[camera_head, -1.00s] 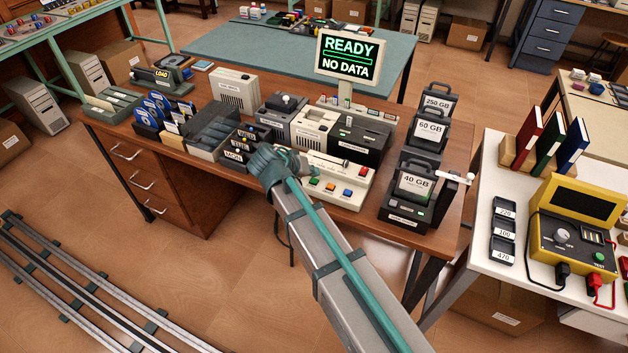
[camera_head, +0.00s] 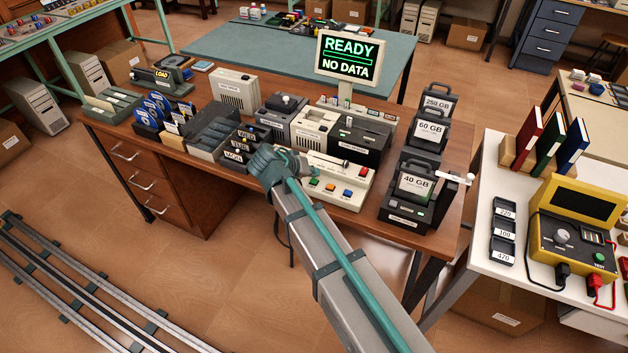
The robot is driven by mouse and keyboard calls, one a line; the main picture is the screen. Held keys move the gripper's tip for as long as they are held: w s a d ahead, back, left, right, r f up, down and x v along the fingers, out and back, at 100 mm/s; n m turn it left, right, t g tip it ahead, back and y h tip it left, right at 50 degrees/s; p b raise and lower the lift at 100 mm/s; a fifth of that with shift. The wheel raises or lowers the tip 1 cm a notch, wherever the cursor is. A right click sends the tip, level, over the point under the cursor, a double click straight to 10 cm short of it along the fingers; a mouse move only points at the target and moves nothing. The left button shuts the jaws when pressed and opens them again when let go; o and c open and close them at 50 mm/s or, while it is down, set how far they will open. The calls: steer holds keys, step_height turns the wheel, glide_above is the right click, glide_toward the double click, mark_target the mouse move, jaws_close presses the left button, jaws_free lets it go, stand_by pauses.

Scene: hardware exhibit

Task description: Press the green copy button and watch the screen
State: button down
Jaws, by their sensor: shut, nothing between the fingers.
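The cream control panel (camera_head: 334,193) stands at the front of the brown desk, with a row of coloured buttons. The green button (camera_head: 314,182) is at the left end of the row; its label is too small to read. The screen (camera_head: 349,57) stands on a post behind and shows "READY" and "NO DATA" in green and white on black. My gripper (camera_head: 301,168) is shut and empty, just left of and near the green button. Whether it touches the panel cannot be told. My wrist hides the panel's left end.
Dark bins (camera_head: 243,150) and a beige machine (camera_head: 312,127) stand left and behind. A white table (camera_head: 483,238) with a yellow tester (camera_head: 574,236) is at the right. Floor at lower left holds rails.

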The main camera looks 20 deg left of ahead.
mark_target(312, 181)
steer(key=shift+f, duration=0.15)
steer(key=shift+f+b, duration=0.3)
steer(key=shift+b, duration=0.05)
steer(key=shift+f+b, duration=0.3)
steer(key=shift+f, duration=0.1)
stand_by(0.6)
steer(key=shift+r, duration=0.1)
steer(key=shift+r+p, duration=0.3)
steer(key=shift+r, duration=0.45)
steer(key=shift+r+p, duration=1.15)
steer(key=shift+r, duration=1.35)
steer(key=shift+f, duration=0.1)
